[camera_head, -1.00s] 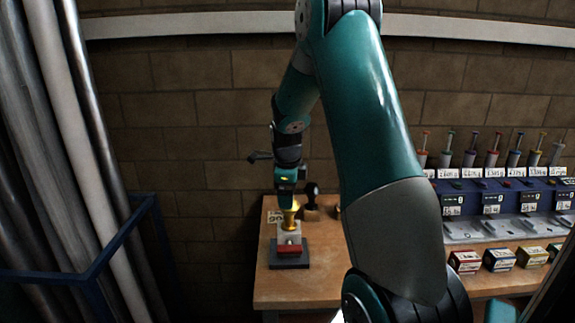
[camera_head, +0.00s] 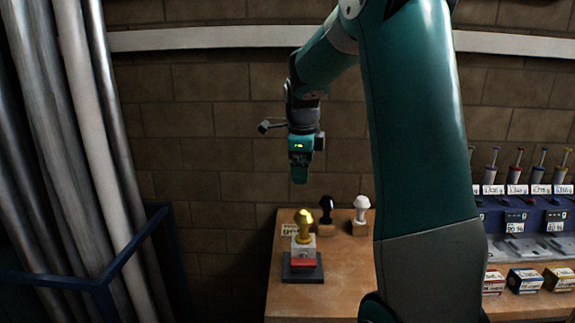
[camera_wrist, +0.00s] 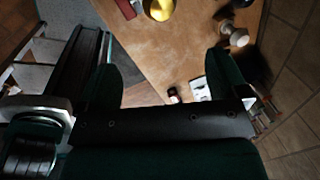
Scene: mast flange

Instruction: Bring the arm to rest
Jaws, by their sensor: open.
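My teal arm rises through the middle of the head view and bends over to my gripper (camera_head: 300,178). The gripper points down in the air above the wooden bench, apart from everything on it. In the wrist view its two fingers (camera_wrist: 165,85) stand apart with nothing between them, so it is open and empty. Below it a yellow-knobbed stamp (camera_head: 305,226) stands upright on a grey block with a red front, on a dark base plate (camera_head: 303,272). The yellow knob also shows at the top of the wrist view (camera_wrist: 160,9).
A black-knobbed stamp (camera_head: 326,214) and a white-knobbed one (camera_head: 361,214) stand behind on the bench (camera_head: 335,296). A blue rack (camera_head: 530,218) and small boxes (camera_head: 524,281) are at the right. A blue rail (camera_head: 112,268) and metal pipes (camera_head: 75,150) stand at the left. A brick wall is behind.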

